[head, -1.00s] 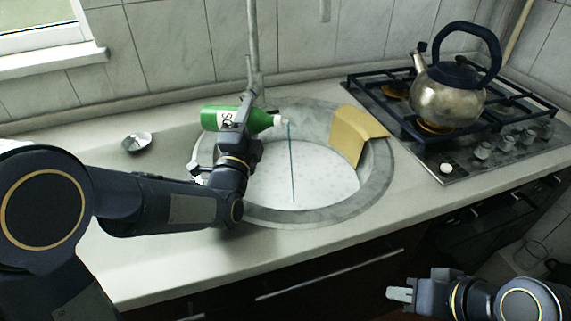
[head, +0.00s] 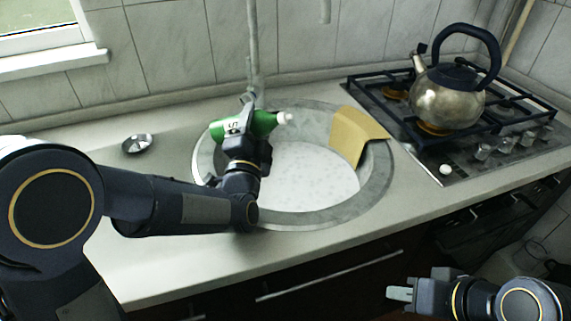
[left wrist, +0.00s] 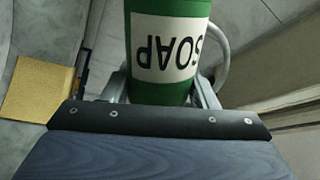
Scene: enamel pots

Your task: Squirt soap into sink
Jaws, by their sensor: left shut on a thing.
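The green soap bottle (head: 264,123) with a white cap lies nearly level over the left part of the round sink (head: 377,188). Its cap points right, tilted slightly up, and no stream shows below it. My left gripper (head: 246,122) is shut around the bottle's middle. In the left wrist view the bottle (left wrist: 168,48) sits between the fingers with its SOAP label upside down. The sink's floor looks pale and speckled. My right gripper (head: 400,293) is empty in front of the counter at lower right; its finger gap is unclear.
A yellow cloth or sponge (head: 357,137) hangs over the sink's right rim. A kettle (head: 447,103) stands on the gas stove (head: 470,165) at right. A small metal dish (head: 137,144) lies on the counter at left. A faucet pipe (head: 253,45) rises behind the sink.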

